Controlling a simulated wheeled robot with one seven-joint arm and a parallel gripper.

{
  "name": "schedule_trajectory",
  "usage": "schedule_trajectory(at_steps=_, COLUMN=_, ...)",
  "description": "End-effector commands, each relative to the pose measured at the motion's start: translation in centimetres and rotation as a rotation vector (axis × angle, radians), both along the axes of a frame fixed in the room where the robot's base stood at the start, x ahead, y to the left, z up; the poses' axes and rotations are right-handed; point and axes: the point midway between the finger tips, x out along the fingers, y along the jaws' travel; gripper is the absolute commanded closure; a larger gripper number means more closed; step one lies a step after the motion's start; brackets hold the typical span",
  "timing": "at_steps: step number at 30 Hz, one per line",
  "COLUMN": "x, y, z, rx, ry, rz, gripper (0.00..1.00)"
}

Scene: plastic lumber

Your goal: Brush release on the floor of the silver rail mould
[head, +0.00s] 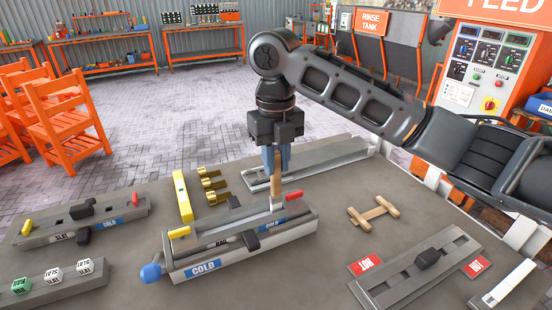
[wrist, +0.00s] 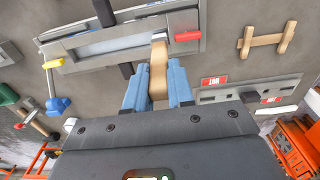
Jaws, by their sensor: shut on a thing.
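My gripper (head: 277,160) has blue fingers and is shut on the wooden handle of a brush (head: 277,183), held upright over the silver rail mould (head: 285,240). The mould carries a blue COLD label and a RAIL label. The brush's lower end reaches the right part of the mould's opening; whether it touches the floor I cannot tell. In the wrist view the gripper (wrist: 157,92) also grips the brush (wrist: 158,68), and the mould's pale floor (wrist: 105,42) shows to the left of it. The bristles are not clear.
A mould marked COLD (head: 40,232) stands at left, one with red HOT labels (head: 400,288) at right, and a long grey mould (head: 325,160) behind. A yellow bar (head: 181,195), brass pieces (head: 212,184) and a wooden stand (head: 373,213) lie around the rail mould.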

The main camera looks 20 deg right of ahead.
Motion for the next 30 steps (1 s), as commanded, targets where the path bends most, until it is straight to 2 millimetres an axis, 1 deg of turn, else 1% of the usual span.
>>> schedule_trajectory(at_steps=11, x=0.0, y=0.0, z=-0.6, rx=0.001, ry=0.000, rz=0.000, gripper=1.00)
schedule_trajectory(at_steps=16, x=0.0, y=0.2, z=-0.5, rx=0.000, ry=0.000, rz=0.001, gripper=1.00)
schedule_trajectory(at_steps=30, x=0.0, y=2.6, z=-0.3, rx=0.000, ry=0.000, rz=0.001, gripper=1.00)
